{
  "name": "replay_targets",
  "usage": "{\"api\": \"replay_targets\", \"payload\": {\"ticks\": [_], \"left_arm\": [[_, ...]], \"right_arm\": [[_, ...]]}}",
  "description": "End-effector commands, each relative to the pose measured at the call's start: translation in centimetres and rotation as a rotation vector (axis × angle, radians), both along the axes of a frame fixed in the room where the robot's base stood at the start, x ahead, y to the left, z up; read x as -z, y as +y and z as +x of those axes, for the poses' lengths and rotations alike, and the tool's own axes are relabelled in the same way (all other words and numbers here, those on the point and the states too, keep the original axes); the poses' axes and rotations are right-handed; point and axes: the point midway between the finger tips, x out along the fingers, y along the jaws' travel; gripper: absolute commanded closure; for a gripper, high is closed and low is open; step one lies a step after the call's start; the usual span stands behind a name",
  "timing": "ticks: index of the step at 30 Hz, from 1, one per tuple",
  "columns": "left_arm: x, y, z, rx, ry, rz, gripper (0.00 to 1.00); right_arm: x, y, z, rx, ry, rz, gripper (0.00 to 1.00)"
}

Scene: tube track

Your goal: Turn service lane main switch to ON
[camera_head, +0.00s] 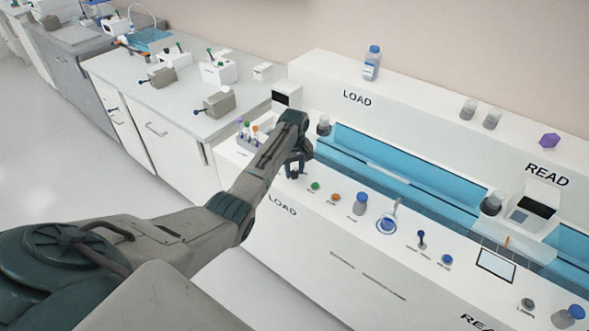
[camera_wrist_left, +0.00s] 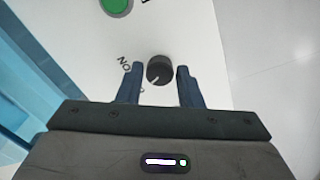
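The switch is a round black knob (camera_wrist_left: 160,69) on the white panel in the left wrist view, with a pale pointer line toward the lower left. Upside-down lettering beside it reads as ON; part of the lettering is hidden by a finger. My left gripper (camera_head: 295,172) is over the left end of the LOAD counter in the head view. In the left wrist view its two blue fingers (camera_wrist_left: 160,76) stand apart, one on each side of the knob, with visible gaps. In the head view the gripper covers the knob. My right gripper is not in view.
A green button (camera_head: 315,186) and an orange button (camera_head: 334,198) sit right of the gripper. A small tube rack (camera_head: 254,137) stands to its left. The blue channel (camera_head: 400,180) runs behind. A blue-capped bottle (camera_head: 372,62) stands on the upper ledge.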

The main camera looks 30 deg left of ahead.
Motion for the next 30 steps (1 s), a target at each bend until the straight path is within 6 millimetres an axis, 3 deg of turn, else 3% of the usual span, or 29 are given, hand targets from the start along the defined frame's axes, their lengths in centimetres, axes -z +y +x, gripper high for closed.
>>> {"api": "replay_targets", "payload": {"ticks": [1,4,17,30], "left_arm": [[0.0,0.0,0.0,0.000,0.000,0.000,0.77],[0.0,0.0,0.0,0.000,0.000,0.000,0.96],[-0.3,0.0,0.0,0.087,0.002,-0.001,0.96],[-0.3,0.0,0.0,0.440,0.001,-0.002,0.96]], "right_arm": [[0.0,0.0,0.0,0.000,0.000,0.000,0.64],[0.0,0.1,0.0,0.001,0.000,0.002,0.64],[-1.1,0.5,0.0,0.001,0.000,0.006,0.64],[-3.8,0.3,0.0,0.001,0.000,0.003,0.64]]}}
